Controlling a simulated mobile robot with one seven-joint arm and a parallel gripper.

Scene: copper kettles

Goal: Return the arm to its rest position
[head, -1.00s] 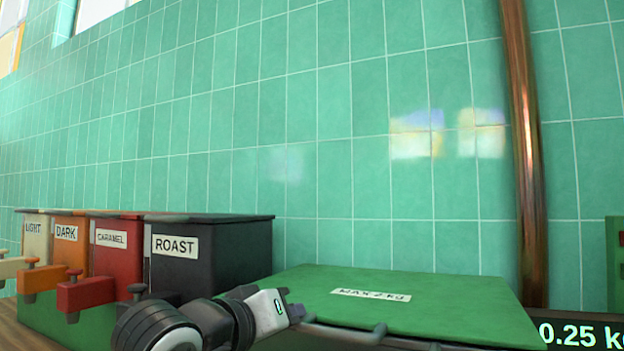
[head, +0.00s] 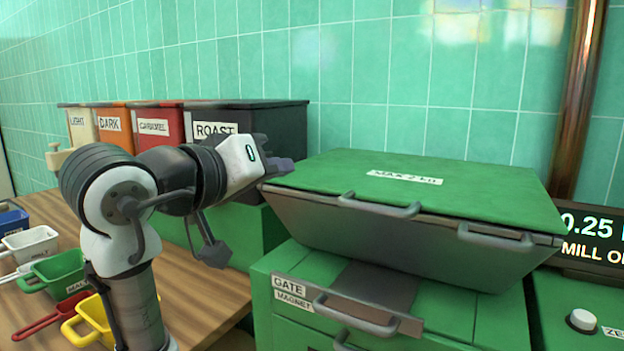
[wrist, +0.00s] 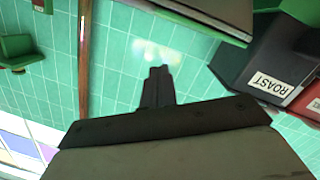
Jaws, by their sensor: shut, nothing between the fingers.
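My gripper (head: 283,168) is raised above the counter, in front of the black ROAST bin (head: 215,123) and beside the left edge of the green lid (head: 420,188) marked MAX 2 kg. In the wrist view my gripper (wrist: 158,75) is shut, its fingers together with nothing between them. The wrist view looks at the tiled wall, and the picture is turned upside down. There the ROAST bin (wrist: 268,75) shows at the right. I cannot tell from the head view whether the gripper touches the lid's edge.
A green cabinet (head: 480,315) with a GATE MAGNET label stands below the lidded hopper. Coloured scoops, among them a green one (head: 60,270) and a yellow one (head: 95,318), lie on the wooden counter (head: 215,300) at left. A copper pipe (head: 578,90) runs up the wall.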

